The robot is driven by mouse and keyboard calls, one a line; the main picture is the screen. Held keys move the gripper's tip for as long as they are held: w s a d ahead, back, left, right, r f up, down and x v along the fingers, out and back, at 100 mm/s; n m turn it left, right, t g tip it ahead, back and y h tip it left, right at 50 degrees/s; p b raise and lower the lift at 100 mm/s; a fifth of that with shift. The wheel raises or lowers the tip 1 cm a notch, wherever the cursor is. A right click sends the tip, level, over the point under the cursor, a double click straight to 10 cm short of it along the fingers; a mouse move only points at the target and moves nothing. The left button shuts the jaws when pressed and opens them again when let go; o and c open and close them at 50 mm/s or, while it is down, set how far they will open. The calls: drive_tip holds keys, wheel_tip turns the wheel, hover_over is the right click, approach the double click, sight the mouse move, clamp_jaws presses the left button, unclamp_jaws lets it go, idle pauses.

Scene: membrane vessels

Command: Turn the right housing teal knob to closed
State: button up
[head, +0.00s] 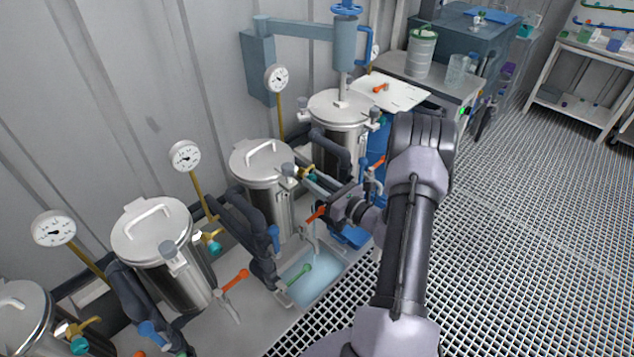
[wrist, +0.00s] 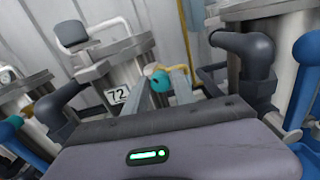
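The right housing is a steel vessel (head: 262,165) with a handled lid, right of centre among the row of vessels in the head view. Its side also shows in the wrist view with a "72" label (wrist: 117,94). The teal knob (wrist: 160,81) on its side appears in the wrist view between my fingertips. My gripper (head: 312,178) reaches in from the right at the vessel's upper side. Its fingers (wrist: 166,82) stand apart around the knob; firm contact is not clear.
Dark pipes (head: 248,225) stand beside the vessel, and an orange-handled valve (head: 316,214) is below my gripper. A basin (head: 312,281) with a green handle lies below. Another vessel (head: 340,122) stands behind right. The grated floor at right is open.

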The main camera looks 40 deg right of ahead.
clamp_jaws()
drive_tip(key=shift+m, duration=0.3)
drive_tip(key=m+p, duration=0.3)
drive_tip(key=m, duration=0.1)
drive_tip(key=shift+r+m, duration=0.1)
drive_tip(key=shift+m, duration=0.2)
drive_tip(key=m+p, duration=0.2)
drive_tip(key=m, duration=0.4)
drive_tip(key=shift+p, duration=0.3)
drive_tip(key=m+p, duration=0.1)
drive_tip(key=m, duration=0.5)
drive_tip(key=shift+f+m+p, duration=0.2)
drive_tip(key=shift+m+p, duration=0.1)
drive_tip(key=shift+p, duration=0.05)
drive_tip(key=m+p, duration=0.1)
drive_tip(key=m, duration=0.4)
drive_tip(key=shift+f+m, duration=0.1)
drive_tip(key=shift+m, duration=0.6)
